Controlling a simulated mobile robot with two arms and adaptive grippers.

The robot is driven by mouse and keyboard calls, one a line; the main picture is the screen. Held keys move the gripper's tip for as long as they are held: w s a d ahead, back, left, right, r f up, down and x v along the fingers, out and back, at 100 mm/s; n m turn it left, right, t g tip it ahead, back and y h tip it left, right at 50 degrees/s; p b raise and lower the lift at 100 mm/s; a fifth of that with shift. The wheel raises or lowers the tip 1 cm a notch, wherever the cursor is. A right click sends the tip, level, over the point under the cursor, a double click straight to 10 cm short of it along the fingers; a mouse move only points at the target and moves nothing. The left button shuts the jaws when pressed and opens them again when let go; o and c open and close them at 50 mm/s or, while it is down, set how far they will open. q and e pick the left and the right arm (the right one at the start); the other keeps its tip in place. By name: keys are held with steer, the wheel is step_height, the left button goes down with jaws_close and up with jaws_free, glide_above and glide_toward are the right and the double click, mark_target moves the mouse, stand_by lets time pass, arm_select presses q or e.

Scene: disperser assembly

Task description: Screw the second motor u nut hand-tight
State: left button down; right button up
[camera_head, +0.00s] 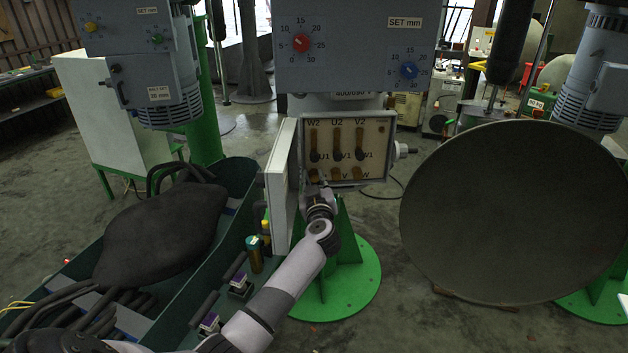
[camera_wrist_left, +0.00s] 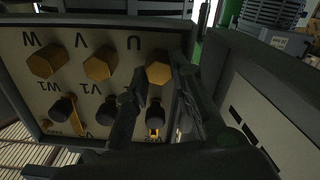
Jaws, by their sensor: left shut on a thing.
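The motor terminal box (camera_head: 383,150) is open in front of me, with rows of brass terminals on a pale board. In the left wrist view it appears upside down, with brass hex nuts at W (camera_wrist_left: 47,62), V (camera_wrist_left: 100,67) and U. My left gripper (camera_head: 316,182) reaches the lower left of the board. In the left wrist view my left gripper (camera_wrist_left: 161,76) has one finger on each side of the motor u nut (camera_wrist_left: 158,70), shut on it. The nut's thread is hidden. My right gripper is not in view.
The box's open door (camera_head: 279,190) stands close to the left of my gripper. A green trough (camera_head: 238,180) with a dark bag lies at left. A large dark disc (camera_head: 510,215) is at right. A green pedestal base (camera_head: 350,290) stands below the box.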

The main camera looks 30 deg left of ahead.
arm_select(q)
steer(key=shift+d+f+m, duration=0.15)
steer(key=shift+f+m, duration=0.15)
steer(key=shift+m, duration=0.9)
steer(key=c, duration=1.8)
jaws_free()
steer(key=o, duration=0.4)
steer(key=shift+r, duration=0.25)
steer(key=shift+s+d, duration=0.1)
steer(key=shift+s, duration=0.05)
steer(key=v, duration=1.1)
steer(key=shift+s, duration=0.3)
